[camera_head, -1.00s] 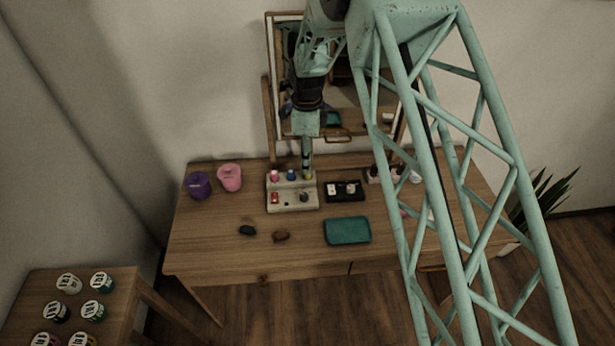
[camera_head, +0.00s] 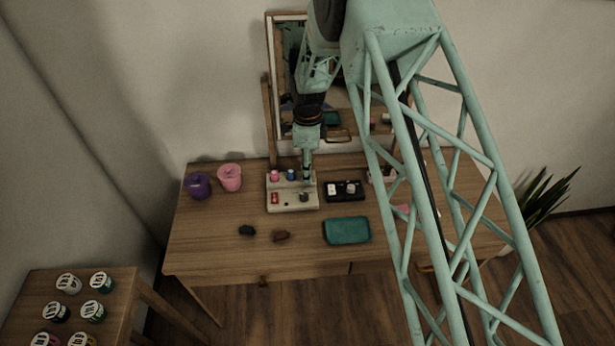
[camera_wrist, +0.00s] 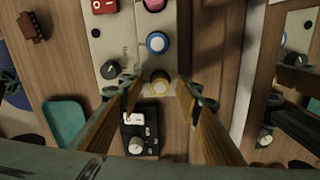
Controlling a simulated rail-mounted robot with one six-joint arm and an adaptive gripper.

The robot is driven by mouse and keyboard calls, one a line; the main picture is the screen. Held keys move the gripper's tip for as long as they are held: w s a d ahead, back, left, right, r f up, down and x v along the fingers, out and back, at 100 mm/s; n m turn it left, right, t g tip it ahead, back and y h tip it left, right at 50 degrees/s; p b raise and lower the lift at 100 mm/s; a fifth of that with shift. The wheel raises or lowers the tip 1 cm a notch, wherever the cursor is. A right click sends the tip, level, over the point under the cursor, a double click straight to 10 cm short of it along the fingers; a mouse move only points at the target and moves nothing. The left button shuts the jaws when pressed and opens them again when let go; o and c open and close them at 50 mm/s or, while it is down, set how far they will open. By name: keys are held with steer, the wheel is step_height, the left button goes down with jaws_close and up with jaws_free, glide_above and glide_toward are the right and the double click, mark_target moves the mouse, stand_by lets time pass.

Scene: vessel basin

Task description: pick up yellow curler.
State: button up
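The yellow curler (camera_wrist: 160,84) stands at one end of the cream holder, in the wrist view between my two fingers. My gripper (camera_wrist: 159,92) is open, with one finger on each side of the curler; I see a gap on both sides and no clear contact. In the head view my gripper (camera_head: 306,176) points down over the back right corner of the cream holder (camera_head: 292,207) and hides the yellow curler. A blue curler (camera_head: 291,174) and a pink curler (camera_head: 275,175) stand left of it in the same row.
A red switch (camera_head: 275,198) and dark knob (camera_head: 303,196) sit on the holder's front. A black box (camera_head: 345,198) stands close to its right.

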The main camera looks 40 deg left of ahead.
stand_by(0.4)
steer(key=c, duration=0.9)
steer(key=shift+r, duration=0.15)
steer(key=shift+r, duration=1.6)
steer(key=s+d, duration=0.3)
steer(key=d, duration=0.1)
steer(key=s+d+r, duration=0.1)
steer(key=s+d, duration=0.2)
steer(key=s, duration=0.1)
steer(key=s+d, duration=0.4)
steer(key=shift+d+r, duration=0.25)
steer(key=shift+d, duration=0.05)
